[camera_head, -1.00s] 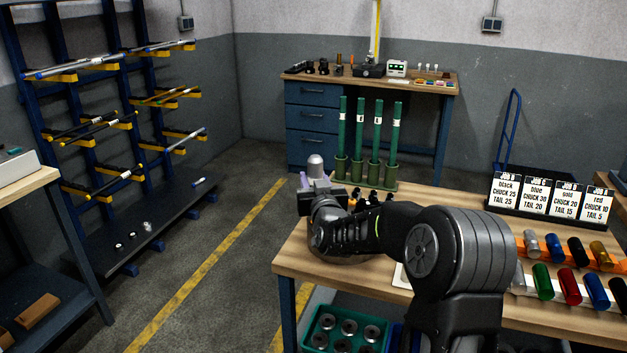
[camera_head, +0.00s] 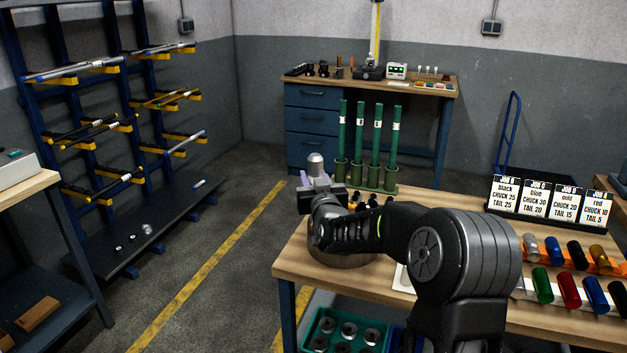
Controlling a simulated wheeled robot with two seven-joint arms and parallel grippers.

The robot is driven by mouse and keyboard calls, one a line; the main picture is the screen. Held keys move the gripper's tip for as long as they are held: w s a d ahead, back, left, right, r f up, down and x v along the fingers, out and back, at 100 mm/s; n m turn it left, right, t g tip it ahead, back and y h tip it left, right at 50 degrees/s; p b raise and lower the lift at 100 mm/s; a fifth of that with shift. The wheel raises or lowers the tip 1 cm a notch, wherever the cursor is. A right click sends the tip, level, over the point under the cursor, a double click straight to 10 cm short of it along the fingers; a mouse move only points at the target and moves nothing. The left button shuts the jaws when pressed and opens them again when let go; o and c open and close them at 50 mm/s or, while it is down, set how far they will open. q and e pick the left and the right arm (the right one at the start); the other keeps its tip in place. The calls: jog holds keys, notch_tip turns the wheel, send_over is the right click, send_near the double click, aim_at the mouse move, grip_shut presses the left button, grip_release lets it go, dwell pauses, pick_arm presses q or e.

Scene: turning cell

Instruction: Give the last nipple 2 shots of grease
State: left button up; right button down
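My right arm comes in from the bottom right and reaches left over the near workbench (camera_head: 290,262). Its gripper (camera_head: 318,185) is at the bench's far left corner, seen from behind. Its fingers are hidden, so I cannot tell whether they are shut. A silver round-topped cylinder (camera_head: 316,163) stands up just beyond the gripper, and a small purple piece (camera_head: 305,178) shows beside it. I cannot tell whether the gripper holds either. A round brown base (camera_head: 345,260) shows partly under my forearm. No grease nipple can be made out. My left gripper is not in view.
Green tubes in a stand (camera_head: 376,175) rise close beyond the gripper. A green crate (camera_head: 325,325) sits below. A bar rack (camera_head: 110,130) stands left, with open floor between.

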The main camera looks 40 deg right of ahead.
aim_at(314, 154)
jog(key=shift+f+b, duration=0.85)
jog(key=shift+b, duration=0.2)
dwell(1.1)
jog(key=shift+r, duration=0.15)
jog(key=shift+r+p, duration=0.35)
jog(key=shift+r, duration=0.45)
dwell(0.3)
jog(key=shift+r, duration=0.15)
jog(key=shift+r+p, duration=1.5)
jog(key=shift+r, duration=1.35)
jog(key=shift+r, duration=0.1)
